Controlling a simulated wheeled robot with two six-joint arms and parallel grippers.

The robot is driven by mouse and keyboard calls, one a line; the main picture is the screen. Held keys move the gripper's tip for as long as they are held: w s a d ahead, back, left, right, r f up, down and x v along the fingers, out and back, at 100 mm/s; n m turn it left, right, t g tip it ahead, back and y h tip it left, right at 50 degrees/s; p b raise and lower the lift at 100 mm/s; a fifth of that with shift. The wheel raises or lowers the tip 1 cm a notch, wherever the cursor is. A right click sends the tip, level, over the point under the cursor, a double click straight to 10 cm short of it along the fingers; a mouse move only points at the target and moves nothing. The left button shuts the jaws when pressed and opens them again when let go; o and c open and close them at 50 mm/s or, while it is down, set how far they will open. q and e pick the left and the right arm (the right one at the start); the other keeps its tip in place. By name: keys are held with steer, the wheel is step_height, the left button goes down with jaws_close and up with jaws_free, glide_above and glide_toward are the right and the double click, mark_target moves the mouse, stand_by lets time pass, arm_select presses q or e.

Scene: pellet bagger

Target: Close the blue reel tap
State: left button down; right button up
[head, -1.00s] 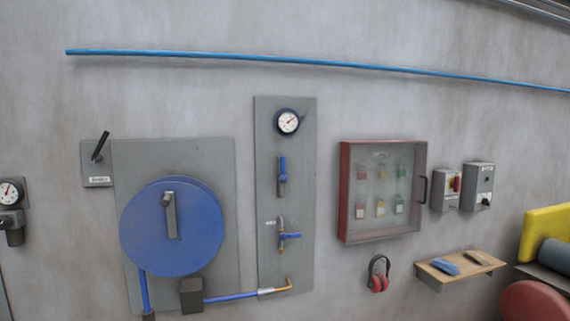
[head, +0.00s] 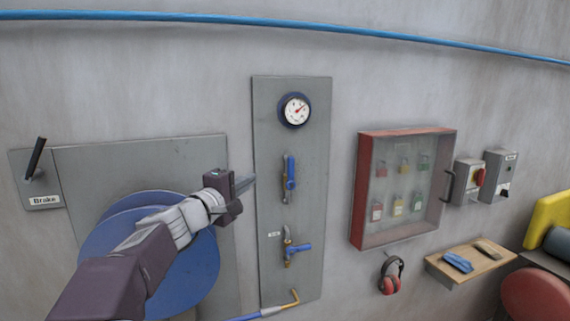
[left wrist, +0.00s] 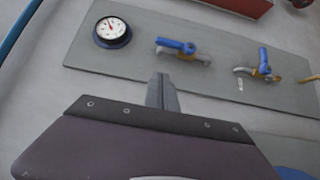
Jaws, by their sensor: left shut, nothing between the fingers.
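A grey wall panel (head: 265,130) carries two blue-handled taps. The upper tap (head: 290,172) has its handle upright, in line with the panel. The lower tap (head: 296,249) has its handle turned sideways, with a small label beside it that I cannot read. I cannot tell which one is named the reel tap. In the left wrist view the upper tap (left wrist: 178,46) and lower tap (left wrist: 264,62) lie beyond my fingers. My left gripper (head: 247,183) is shut and empty, left of the upper tap and apart from it. My right gripper is not in view.
A pressure gauge (head: 295,110) sits above the taps. My left arm partly hides the blue reel (head: 190,265). A brake lever (head: 36,158) is at far left. A red lock cabinet (head: 364,190), a wooden shelf (head: 470,262) and ear defenders (head: 391,275) are to the right.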

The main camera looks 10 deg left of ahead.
arm_select(q)
steer(key=p, duration=0.4)
glide_toward(287, 165)
steer(key=w+a, duration=0.2)
steer(key=a, duration=0.1)
steer(key=w+d+p, duration=0.2)
steer(key=w+d, duration=0.1)
steer(key=shift+w+d+r, duration=0.15)
steer(key=shift+d, duration=0.05)
steer(key=shift+w+d, duration=0.2)
steer(key=shift+w, duration=0.25)
steer(key=shift+s, duration=0.1)
steer(key=shift+s, duration=0.1)
